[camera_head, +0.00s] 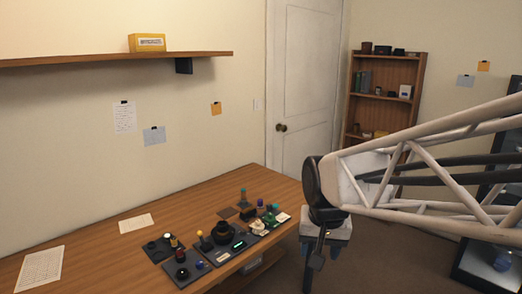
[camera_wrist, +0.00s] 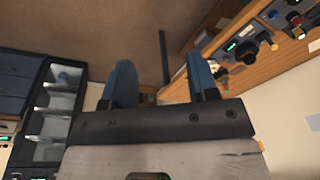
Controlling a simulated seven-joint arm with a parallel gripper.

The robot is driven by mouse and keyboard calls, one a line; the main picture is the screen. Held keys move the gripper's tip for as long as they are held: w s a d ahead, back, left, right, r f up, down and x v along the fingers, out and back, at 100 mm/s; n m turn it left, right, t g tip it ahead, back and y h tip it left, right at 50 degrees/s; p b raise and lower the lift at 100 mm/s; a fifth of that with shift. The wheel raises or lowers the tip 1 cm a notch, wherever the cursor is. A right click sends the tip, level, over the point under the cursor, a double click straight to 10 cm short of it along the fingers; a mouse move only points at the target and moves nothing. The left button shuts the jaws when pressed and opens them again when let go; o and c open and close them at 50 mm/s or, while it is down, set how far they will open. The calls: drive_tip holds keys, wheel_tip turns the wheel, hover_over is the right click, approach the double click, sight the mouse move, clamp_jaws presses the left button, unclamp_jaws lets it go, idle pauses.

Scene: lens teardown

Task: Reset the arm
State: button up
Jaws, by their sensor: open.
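My gripper (camera_wrist: 160,82) shows in the wrist view with its two blue fingers spread apart and nothing between them. In the head view my arm comes in from the right, and the gripper (camera_head: 308,262) hangs at its end, pointing down, just right of the wooden desk's edge and clear of it. The fingertips are small and partly dark there. The lens parts (camera_head: 222,235) stand grouped on the desk, left of the gripper and apart from it. They show at the upper right of the wrist view (camera_wrist: 250,48).
The wooden desk (camera_head: 110,262) carries white paper sheets (camera_head: 136,223) and has bare room at its left. A wall shelf (camera_head: 115,58) holds a yellow box (camera_head: 147,42). A bookcase (camera_head: 388,100) stands by the door. A dark shelved cabinet (camera_wrist: 48,115) is at left in the wrist view.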

drive_tip(key=s+d, duration=0.3)
drive_tip(key=s, duration=0.4)
drive_tip(key=s+d+f+n, duration=0.1)
drive_tip(key=s+d, duration=0.2)
drive_tip(key=s, duration=0.4)
drive_tip(key=shift+s+n+t, duration=0.2)
drive_tip(key=shift+n+t, duration=0.1)
drive_tip(key=shift+d, duration=0.1)
